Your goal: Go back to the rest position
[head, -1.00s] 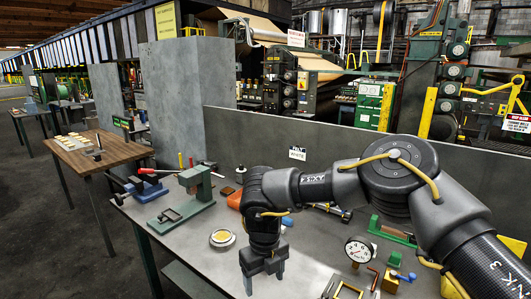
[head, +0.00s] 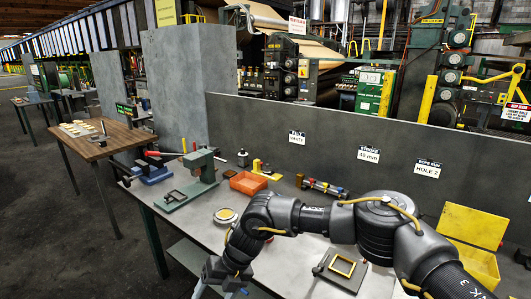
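My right arm reaches in from the right across the grey bench (head: 300,252). Its gripper (head: 216,290) hangs over the bench's front left edge, low in the head view, pointing down and to the left. Its fingers look apart with nothing between them, though the tips are close to the bottom edge of the picture. My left gripper is not in view.
A green press (head: 195,180) and blue vise (head: 150,168) stand at the bench's left. Behind my arm are an orange bin (head: 250,183) and round dish (head: 224,216). A yellow-framed plate (head: 342,267) and yellow bin (head: 470,232) lie right. A grey panel (head: 330,135) closes the back.

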